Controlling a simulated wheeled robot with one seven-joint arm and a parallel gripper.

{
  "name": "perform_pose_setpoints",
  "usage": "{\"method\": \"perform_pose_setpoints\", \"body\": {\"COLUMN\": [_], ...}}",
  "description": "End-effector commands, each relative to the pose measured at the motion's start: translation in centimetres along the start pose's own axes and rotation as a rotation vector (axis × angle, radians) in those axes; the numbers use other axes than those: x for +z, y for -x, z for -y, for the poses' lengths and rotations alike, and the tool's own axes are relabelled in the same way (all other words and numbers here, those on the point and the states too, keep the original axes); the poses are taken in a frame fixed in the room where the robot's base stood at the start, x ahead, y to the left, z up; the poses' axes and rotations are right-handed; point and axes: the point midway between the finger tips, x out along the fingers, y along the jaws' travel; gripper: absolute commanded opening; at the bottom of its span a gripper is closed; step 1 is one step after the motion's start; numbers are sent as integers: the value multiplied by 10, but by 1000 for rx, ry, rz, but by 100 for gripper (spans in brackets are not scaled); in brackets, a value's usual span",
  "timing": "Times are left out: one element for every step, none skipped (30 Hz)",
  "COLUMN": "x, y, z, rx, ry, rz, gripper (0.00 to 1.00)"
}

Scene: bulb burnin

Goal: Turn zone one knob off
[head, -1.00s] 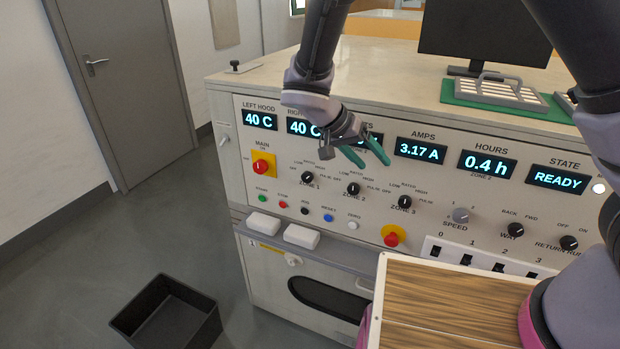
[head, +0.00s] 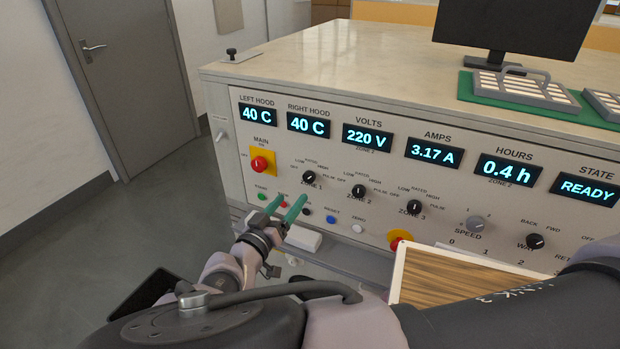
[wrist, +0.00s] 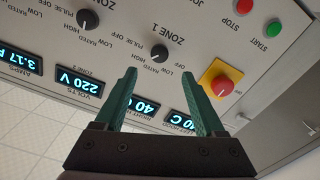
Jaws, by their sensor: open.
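The zone 1 knob (head: 309,177) is a small black dial with a white pointer on the cream panel. Its pointer leans to the upper right in the head view, away from OFF; the exact mark is too small to tell. My gripper (head: 287,204) is open and empty, with green fingers, below and slightly left of the knob in the head view. In the wrist view, where the panel shows upside down, the zone 1 knob (wrist: 159,53) lies ahead between the lines of the open fingertips (wrist: 159,77), apart from them.
The zone 2 knob (head: 358,191) and zone 3 knob (head: 414,207) sit to the right. The red main switch (head: 260,163) on its yellow plate is to the left. Small buttons, including a blue one (head: 331,219), run below. A wooden-topped box (head: 450,278) stands at front right.

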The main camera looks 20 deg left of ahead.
Motion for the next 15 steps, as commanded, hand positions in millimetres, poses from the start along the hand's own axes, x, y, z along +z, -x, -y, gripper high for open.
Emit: {"method": "perform_pose_setpoints", "body": {"x": [0, 1, 1, 1, 1, 1, 1, 1, 1, 1, 1, 1, 1, 1, 1], "y": [-10, -16, -24, -30, -36, -44, -50, -55, -62, -67, -71, -76, -79, -82, -86], "z": [-1, -1, -1, -1, -1, -2, -1, -1, -1, -1, -1, -1, -1, -1, -1], "rx": [4, 5, 5, 5, 5, 5, 5, 4, 4, 4, 4, 3, 3, 3, 3], "ry": [1, 2, 3, 2, 2, 3, 2, 2, 3, 3, 3, 2, 1, 1, 2], "rz": [0, 1, 2, 2, 2, 3, 2, 2, 2, 2, 3, 3, 4, 4, 4], "gripper": [72, 72, 72, 72, 72, 72, 72, 72, 72, 72, 72, 72, 72, 72, 72]}}
